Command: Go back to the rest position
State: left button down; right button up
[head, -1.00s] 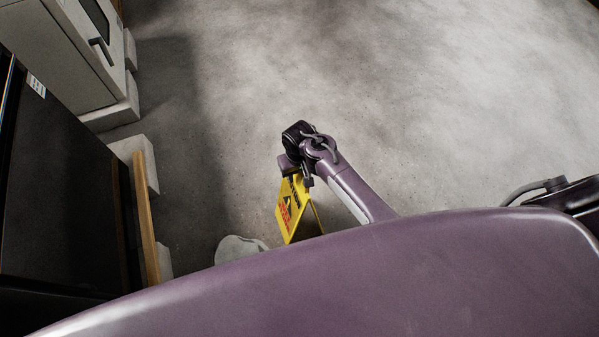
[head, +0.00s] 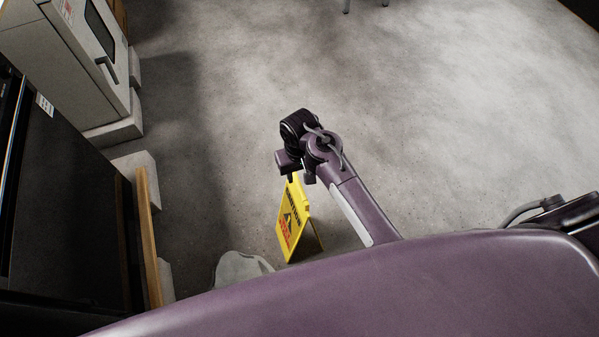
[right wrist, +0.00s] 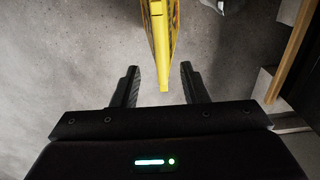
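My right gripper (head: 290,170) hangs at the end of my purple forearm in the middle of the head view. In the right wrist view its two dark fingers (right wrist: 160,70) stand apart with nothing gripped between them. A yellow warning sign (head: 291,228) stands on the floor just below the gripper in the head view. In the right wrist view the sign (right wrist: 160,35) shows edge-on beyond the fingers, with gaps on both sides. My left gripper is not in view.
A pale cabinet with a dark window and handle (head: 107,70) stands at upper left. A dark unit (head: 65,200) and a wooden edge (head: 148,235) lie along the left. A pale rounded object (head: 240,267) sits on the floor near the sign. The floor (head: 430,110) to the right is open.

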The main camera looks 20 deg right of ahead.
dwell(0.3)
jog(key=shift+s+d, duration=0.1)
jog(key=shift+s, duration=0.15)
jog(key=s+d+r+n+t, duration=0.1)
jog(key=s+d+r+t, duration=0.15)
jog(key=s+r, duration=0.45)
jog(key=s+d+r+n+t, duration=0.1)
jog(key=s+d+r, duration=0.2)
jog(key=s+r, duration=0.4)
notch_tip(320, 180, down, 28)
jog(key=s+g+p, duration=0.1)
jog(key=s+p, duration=0.1)
jog(key=p, duration=0.2)
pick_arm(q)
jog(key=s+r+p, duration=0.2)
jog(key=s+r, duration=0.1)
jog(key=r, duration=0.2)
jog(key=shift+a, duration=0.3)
pick_arm(e)
jog(key=s+d+f, duration=0.2)
jog(key=s+f, duration=0.5)
jog(key=s, duration=0.2)
jog(key=s+d+f+g, duration=0.1)
jog(key=s+f, duration=0.6)
jog(key=s, duration=0.3)
jog(key=shift+s+d, duration=0.2)
jog(key=shift+d, duration=0.2)
